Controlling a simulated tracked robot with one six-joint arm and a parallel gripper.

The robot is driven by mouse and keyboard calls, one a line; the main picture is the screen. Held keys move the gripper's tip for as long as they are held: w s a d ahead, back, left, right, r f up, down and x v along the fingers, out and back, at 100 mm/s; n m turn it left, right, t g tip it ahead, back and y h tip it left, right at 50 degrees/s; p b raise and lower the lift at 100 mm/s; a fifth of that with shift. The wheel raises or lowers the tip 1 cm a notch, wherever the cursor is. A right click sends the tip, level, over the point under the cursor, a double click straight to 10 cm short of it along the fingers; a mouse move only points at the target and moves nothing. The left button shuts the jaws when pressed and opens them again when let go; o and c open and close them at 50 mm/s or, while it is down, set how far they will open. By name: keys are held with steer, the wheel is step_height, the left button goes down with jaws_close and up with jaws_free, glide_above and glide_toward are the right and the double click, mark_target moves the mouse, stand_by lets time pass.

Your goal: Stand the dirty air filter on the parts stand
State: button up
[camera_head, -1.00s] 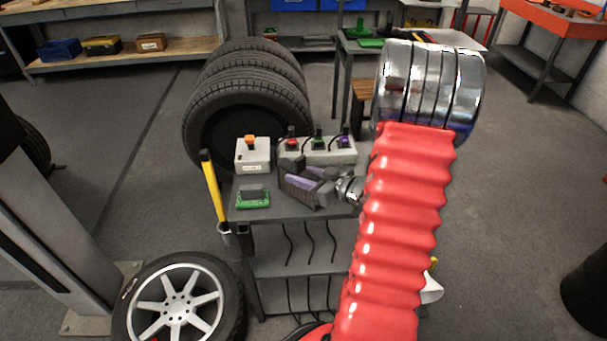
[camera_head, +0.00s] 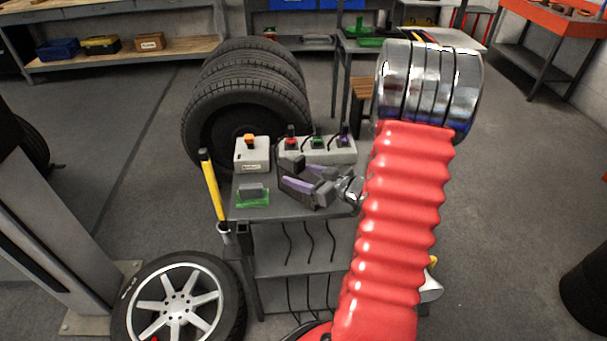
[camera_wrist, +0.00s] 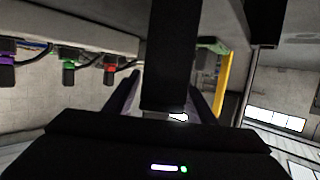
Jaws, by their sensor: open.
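A green, low piece with a grey block (camera_head: 251,189) on it sits at the left front of a grey table-like stand (camera_head: 290,213). It may be the dirty air filter with its holder, but I cannot tell for sure. My gripper (camera_head: 291,176) is open and empty over the stand top, to the right of the green piece and pointing left. Its two dark fingers have purple inner faces. In the wrist view, the fingers (camera_wrist: 165,100) are spread apart with a black bar in front. A greenish-grey block (camera_wrist: 212,45) shows beyond them.
A white box (camera_head: 252,156) with an orange top and a pale strip (camera_head: 318,150) with red, green and purple plugs stand along the stand's back. A yellow handle (camera_head: 211,188) rises at its left edge. Tyres (camera_head: 246,110) stand behind; a wheel (camera_head: 180,303) lies front left.

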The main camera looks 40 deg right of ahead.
steer(key=v, duration=1.2)
steer(key=shift+r, duration=0.15)
stand_by(0.7)
